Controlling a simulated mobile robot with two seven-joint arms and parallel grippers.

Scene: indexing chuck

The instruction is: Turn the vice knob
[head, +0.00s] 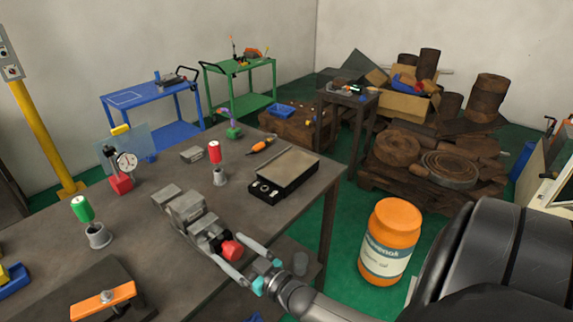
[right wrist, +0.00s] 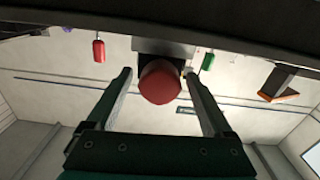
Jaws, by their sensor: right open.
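The grey metal vice (head: 186,211) lies on the dark workbench. Its red knob (head: 232,250) is at its near right end. My right gripper (head: 231,258) is open, with one finger on each side of the knob in the head view. In the right wrist view the knob (right wrist: 160,82) sits centred between the spread fingertips of my right gripper (right wrist: 160,86), with visible gaps on both sides. The vice body (right wrist: 166,47) shows behind the knob. My left gripper is not in view.
On the workbench (head: 150,232) stand a red-handled tool (head: 214,152), a green-handled tool (head: 82,209), a dial gauge (head: 125,162) and a black box (head: 285,172). An orange-handled piece (head: 103,300) lies at the front left. An orange drum (head: 390,240) stands on the floor to the right.

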